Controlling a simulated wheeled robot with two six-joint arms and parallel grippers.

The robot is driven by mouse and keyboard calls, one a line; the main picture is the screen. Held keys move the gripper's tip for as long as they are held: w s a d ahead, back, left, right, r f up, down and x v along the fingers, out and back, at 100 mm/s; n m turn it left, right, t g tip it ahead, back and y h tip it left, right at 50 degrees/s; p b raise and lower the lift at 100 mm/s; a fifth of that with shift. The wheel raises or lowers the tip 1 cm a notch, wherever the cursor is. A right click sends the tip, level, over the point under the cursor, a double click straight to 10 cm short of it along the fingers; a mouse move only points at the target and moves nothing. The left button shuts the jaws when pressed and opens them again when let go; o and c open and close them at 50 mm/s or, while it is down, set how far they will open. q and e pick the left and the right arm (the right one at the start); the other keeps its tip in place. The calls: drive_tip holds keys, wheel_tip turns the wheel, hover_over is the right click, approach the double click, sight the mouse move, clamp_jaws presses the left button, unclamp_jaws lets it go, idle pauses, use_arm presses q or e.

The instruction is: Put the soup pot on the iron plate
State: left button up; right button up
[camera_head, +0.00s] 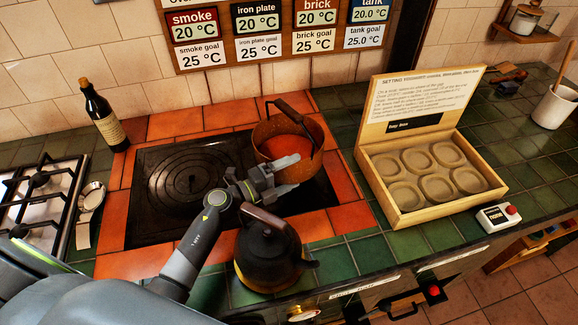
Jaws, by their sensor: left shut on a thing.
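The soup pot (262,138) is a rusty-brown round pot with orange soup and a dark arched handle. It is at the back right of the black iron plate (165,205), which has concentric rings and is set in orange tiles. I cannot tell whether the pot's base touches the plate. My left gripper (287,171) is at the pot's near side, with its fingers shut at the wall or rim. The fingers and wrist hide the pot's lower front. My right gripper is not in view.
A black kettle (270,262) stands close in front of my left wrist. A dark bottle (103,118) is at the back left, beside a gas hob (38,190). An open wooden box (405,205) with round moulds stands right. The plate's left part is clear.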

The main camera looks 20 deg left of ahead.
sight(289, 184)
use_arm(q)
drive_tip(key=shift+d+f+b, duration=0.1)
drive_tip(key=shift+f+b, duration=0.45)
drive_tip(key=shift+f, duration=1.5)
drive_tip(key=shift+w, duration=0.1)
drive_tip(key=o, duration=1.5)
drive_tip(key=shift+f, duration=0.35)
drive_tip(key=o, duration=0.4)
drive_tip(key=shift+s, duration=0.2)
drive_tip(key=shift+r, duration=0.25)
drive_tip(key=b+v, duration=0.3)
drive_tip(key=v, duration=0.8)
drive_tip(key=shift+s+a+f, duration=0.15)
drive_tip(key=shift+a, duration=0.1)
drive_tip(key=shift+s+a, duration=0.2)
drive_tip(key=shift+s, duration=0.05)
